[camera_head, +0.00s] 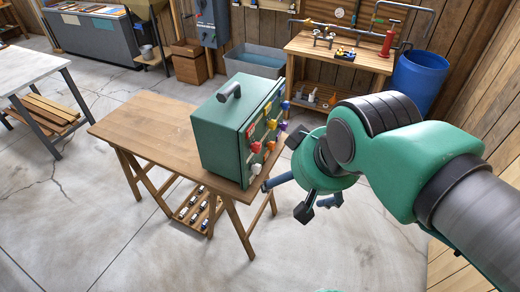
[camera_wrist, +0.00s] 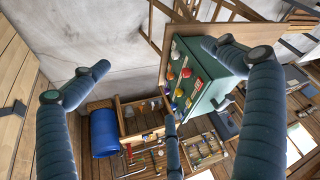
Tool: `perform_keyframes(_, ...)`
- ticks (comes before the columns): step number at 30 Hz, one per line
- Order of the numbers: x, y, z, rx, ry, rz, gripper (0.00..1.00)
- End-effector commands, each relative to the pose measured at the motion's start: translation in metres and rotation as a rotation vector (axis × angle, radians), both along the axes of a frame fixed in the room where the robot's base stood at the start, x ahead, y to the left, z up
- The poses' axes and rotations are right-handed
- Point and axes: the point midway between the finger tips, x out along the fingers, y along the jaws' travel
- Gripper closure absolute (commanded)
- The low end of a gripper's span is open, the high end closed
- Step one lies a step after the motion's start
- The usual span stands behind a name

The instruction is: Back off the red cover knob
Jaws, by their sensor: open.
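A green box (camera_head: 222,143) stands on the wooden table, with a front panel of several coloured knobs facing right. In the wrist view the red knob (camera_wrist: 186,73) shows beside the white one, beyond my fingers. My gripper (camera_head: 292,190) is open and empty, to the right of the panel and apart from it. Its spread fingers also show in the wrist view (camera_wrist: 158,76).
The wooden table (camera_head: 150,122) is bare left of the box. A dark handle (camera_head: 229,91) is on the box top. A workbench (camera_head: 340,52) with tools and a blue barrel (camera_head: 418,80) stand behind. The floor (camera_head: 330,255) in front is clear.

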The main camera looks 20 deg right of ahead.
Motion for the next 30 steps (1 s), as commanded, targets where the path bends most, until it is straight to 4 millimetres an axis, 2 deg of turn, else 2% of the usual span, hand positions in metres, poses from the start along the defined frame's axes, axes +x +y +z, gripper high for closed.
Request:
perform_keyframes(1,0.000,0.000,0.000,0.000,0.000,0.000,0.08)
perform_keyframes(7,0.001,0.002,-0.005,0.022,0.024,-0.019,0.47)
perform_keyframes(11,0.004,0.005,-0.017,0.072,0.080,-0.059,0.47)
perform_keyframes(17,0.011,0.015,-0.045,0.214,0.223,-0.176,0.47)
perform_keyframes(24,0.024,0.032,-0.079,0.440,0.427,-0.359,0.47)
perform_keyframes(30,0.042,0.044,-0.100,0.639,0.582,-0.520,0.47)
